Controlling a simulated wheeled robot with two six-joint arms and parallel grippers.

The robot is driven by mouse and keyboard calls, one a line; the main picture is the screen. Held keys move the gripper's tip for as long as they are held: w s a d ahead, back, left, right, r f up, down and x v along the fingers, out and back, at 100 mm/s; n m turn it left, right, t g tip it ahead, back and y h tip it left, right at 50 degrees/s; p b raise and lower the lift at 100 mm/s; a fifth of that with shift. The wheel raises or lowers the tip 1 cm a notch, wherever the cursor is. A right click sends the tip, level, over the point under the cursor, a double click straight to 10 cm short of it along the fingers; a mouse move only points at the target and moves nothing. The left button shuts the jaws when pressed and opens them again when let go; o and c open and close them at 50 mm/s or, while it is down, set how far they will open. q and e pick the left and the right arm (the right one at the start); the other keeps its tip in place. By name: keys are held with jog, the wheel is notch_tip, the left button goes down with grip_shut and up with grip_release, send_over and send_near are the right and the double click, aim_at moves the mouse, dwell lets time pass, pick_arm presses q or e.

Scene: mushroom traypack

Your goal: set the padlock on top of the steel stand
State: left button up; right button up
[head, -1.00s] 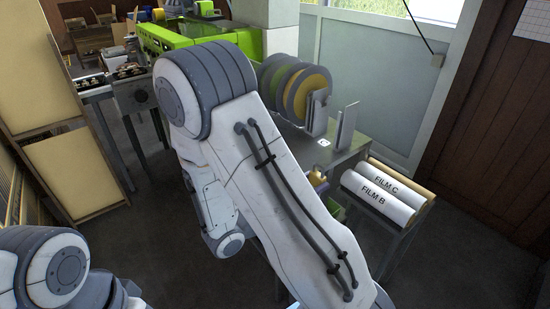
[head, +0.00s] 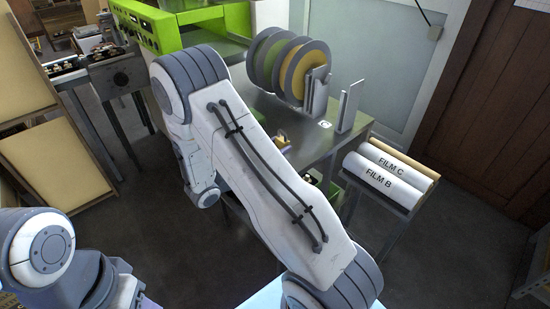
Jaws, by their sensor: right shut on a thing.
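My right arm crosses the middle of the head view and hides much of the steel table behind it. My right gripper (head: 283,143) shows only as a small part past the arm's right edge, over the table top. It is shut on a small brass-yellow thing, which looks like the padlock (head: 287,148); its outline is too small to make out. The steel stand appears to be the grey metal table (head: 345,139), though I cannot tell this for sure. The tip of my left arm is out of view; only the arm's upper part shows at the lower left.
Upright discs (head: 291,70) and thin metal plates (head: 348,106) stand on the table's back. White rolls marked FILM B (head: 372,179) and FILM C (head: 397,165) lie on a rack at the right. A green machine (head: 205,18) stands behind. Floor is clear at right.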

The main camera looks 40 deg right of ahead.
jog(key=shift+w+d+f, duration=0.2)
jog(key=shift+w+f, duration=0.3)
jog(key=shift+w, duration=0.15)
jog(key=shift+f+b, duration=0.3)
jog(key=shift+f, duration=1.6)
jog(key=shift+f, duration=0.15)
jog(key=o, duration=1)
jog(key=shift+o, duration=0.2)
